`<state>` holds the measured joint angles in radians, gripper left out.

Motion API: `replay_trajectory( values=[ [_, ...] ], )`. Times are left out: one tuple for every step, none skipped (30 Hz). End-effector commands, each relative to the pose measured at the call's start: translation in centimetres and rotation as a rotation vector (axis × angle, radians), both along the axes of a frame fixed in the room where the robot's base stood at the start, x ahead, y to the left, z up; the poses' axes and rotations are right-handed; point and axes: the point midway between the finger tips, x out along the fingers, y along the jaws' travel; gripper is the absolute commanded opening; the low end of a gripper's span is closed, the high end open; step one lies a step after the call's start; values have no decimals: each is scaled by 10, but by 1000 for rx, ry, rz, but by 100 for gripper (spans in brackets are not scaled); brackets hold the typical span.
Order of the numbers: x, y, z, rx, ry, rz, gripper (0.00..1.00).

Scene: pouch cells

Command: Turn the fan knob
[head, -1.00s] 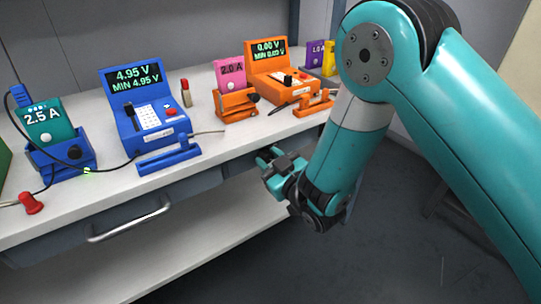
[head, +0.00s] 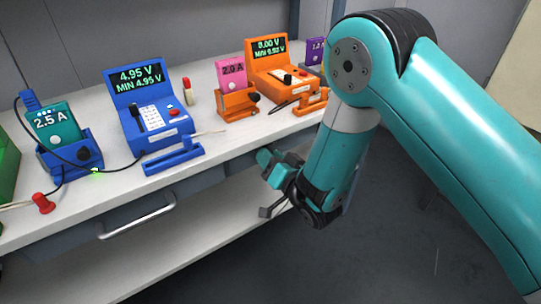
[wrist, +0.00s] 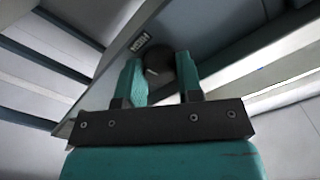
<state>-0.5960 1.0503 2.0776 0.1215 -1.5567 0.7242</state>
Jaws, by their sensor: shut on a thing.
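In the wrist view, a dark round knob (wrist: 158,60) with a light mark on it sits on a grey panel, under a small label plate (wrist: 140,42). My gripper (wrist: 159,72) has its two teal fingers on either side of the knob, shut on it. In the head view, my gripper (head: 270,166) is at the front face of the bench, below the worktop edge. The knob is hidden there behind my gripper and arm.
The white bench top (head: 100,200) carries a blue charger (head: 155,125), a teal cell in a blue holder (head: 68,155) and an orange charger (head: 280,80). A drawer handle (head: 135,222) juts out left of my gripper. A lower shelf (head: 150,260) runs beneath.

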Motion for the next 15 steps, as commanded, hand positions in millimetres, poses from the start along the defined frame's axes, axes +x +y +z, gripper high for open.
replay_trajectory(
  values=[
    [0,0,1,23,17,0,10],
    [0,0,1,39,28,0,10],
    [0,0,1,57,40,0,10],
    [0,0,1,70,49,0,10],
    [0,0,1,82,57,0,10],
    [0,-1,0,96,67,0,10],
    [0,-1,0,106,73,0,10],
    [0,-1,0,116,80,0,10],
    [0,-1,0,125,86,0,10],
    [0,-1,0,133,91,0,10],
    [0,-1,0,140,95,-1,10],
    [0,-1,0,146,100,-1,10],
    [0,-1,0,150,102,-1,10],
    [0,-1,0,154,105,-1,10],
    [0,-1,0,158,107,-1,10]
  ],
)
